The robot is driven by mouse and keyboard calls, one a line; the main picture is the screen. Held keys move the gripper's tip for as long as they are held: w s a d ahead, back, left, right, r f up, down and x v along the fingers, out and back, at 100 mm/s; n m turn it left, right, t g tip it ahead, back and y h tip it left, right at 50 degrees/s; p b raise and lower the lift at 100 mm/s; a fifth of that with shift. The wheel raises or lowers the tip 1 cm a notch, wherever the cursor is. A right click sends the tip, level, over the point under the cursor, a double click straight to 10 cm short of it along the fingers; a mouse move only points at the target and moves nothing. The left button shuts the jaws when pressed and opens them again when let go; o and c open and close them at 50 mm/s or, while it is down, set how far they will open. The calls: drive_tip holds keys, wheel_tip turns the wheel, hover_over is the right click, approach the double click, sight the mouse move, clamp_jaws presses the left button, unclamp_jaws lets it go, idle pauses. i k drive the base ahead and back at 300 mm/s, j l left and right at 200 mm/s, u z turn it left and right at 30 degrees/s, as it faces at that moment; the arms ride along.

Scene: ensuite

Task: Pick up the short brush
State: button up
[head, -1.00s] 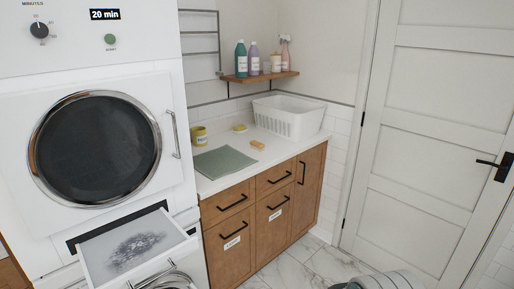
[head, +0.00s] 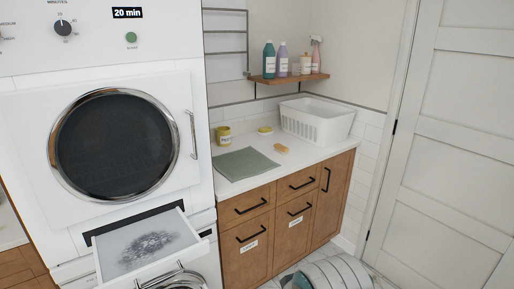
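A small tan-orange block-shaped object (head: 281,148), which looks like the short brush, lies on the white counter to the right of the grey-green mat (head: 246,164). It is too small to make out bristles. Nothing touches it. A small yellow item (head: 265,130), perhaps a sponge, lies farther back. My gripper's fingers are not in view.
A yellow labelled cup (head: 223,134) and a white basket (head: 317,121) stand on the counter. Bottles line the wooden shelf (head: 290,79). At left, the white machine (head: 205,150) has its lint-covered drawer (head: 112,268) pulled out. A closed white door (head: 445,150) is at right.

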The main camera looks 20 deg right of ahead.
sight(282, 150)
drive_tip(key=i+l+u, duration=0.15)
drive_tip(key=i+l, duration=0.15)
drive_tip(key=i+l+u, duration=0.1)
drive_tip(key=i+l, duration=0.15)
drive_tip(key=l, duration=0.2)
drive_tip(key=i+l+u, duration=0.15)
drive_tip(key=i+l, duration=0.15)
drive_tip(key=i+l+u, duration=0.15)
drive_tip(key=l, duration=0.4)
drive_tip(key=i+l, duration=0.2)
drive_tip(key=l, duration=0.15)
drive_tip(key=i+l, duration=0.2)
drive_tip(key=l, duration=0.2)
drive_tip(key=i+l, duration=0.45)
drive_tip(key=l, duration=0.25)
drive_tip(key=i+l, duration=0.2)
drive_tip(key=l, duration=0.15)
